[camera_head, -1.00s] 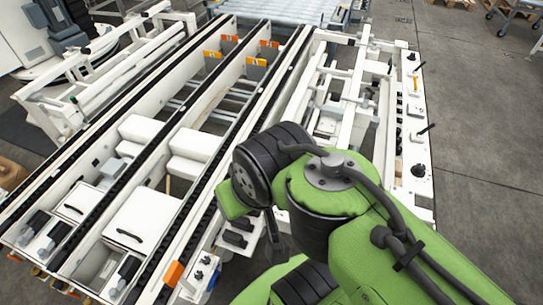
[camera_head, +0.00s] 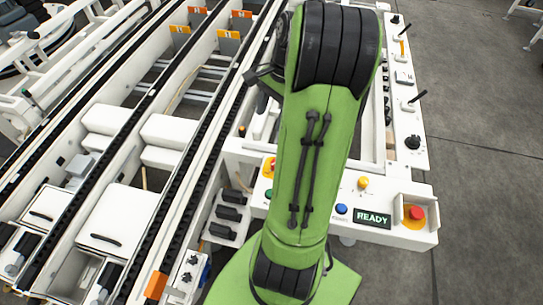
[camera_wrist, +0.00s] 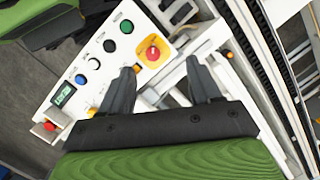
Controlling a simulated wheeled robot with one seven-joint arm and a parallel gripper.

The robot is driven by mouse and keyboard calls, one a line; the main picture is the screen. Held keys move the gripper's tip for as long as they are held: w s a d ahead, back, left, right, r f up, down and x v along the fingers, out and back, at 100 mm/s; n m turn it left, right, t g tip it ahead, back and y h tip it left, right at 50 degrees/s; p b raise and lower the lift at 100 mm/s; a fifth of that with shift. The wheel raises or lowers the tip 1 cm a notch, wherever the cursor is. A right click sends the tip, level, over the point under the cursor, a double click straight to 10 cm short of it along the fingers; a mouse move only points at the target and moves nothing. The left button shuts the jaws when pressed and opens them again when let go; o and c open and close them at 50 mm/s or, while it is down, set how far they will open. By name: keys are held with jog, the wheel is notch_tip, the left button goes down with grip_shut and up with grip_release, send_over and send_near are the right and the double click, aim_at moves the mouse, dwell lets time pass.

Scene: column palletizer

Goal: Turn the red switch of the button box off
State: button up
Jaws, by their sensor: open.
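The white button box (camera_head: 380,231) stands in front of me, partly hidden by my green arm in the head view. The red switch (camera_wrist: 152,53) sits on a yellow square plate at one end of the panel in the wrist view. It also shows at the left edge of my arm in the head view (camera_head: 270,167). My gripper (camera_wrist: 158,68) is open and empty. Its two dark fingers point toward the plate, with the red switch between and just beyond their tips in the picture. No contact shows. My fingers cannot be made out in the head view.
The panel also carries a green button (camera_wrist: 127,26), a black one (camera_wrist: 110,45), a white one (camera_wrist: 94,63), a blue one (camera_wrist: 79,78) and a READY display (camera_head: 373,218). A red mushroom button (camera_head: 417,212) sits in a shroud at the far end. Conveyor rails (camera_head: 190,150) run left.

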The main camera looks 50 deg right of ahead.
jog(key=s+d+f+m+t+y, duration=0.1)
jog(key=s+d+f+m, duration=0.3)
jog(key=s+d+f, duration=0.15)
jog(key=b+x, duration=0.2)
jog(key=x, duration=0.3)
jog(key=b+x, duration=0.3)
jog(key=x, duration=0.2)
jog(key=b+x, duration=0.2)
jog(key=x, duration=0.3)
jog(key=shift+w+f+b, duration=0.15)
jog(key=shift+w+b, duration=0.2)
jog(key=shift+w, duration=0.1)
jog(key=c, duration=1)
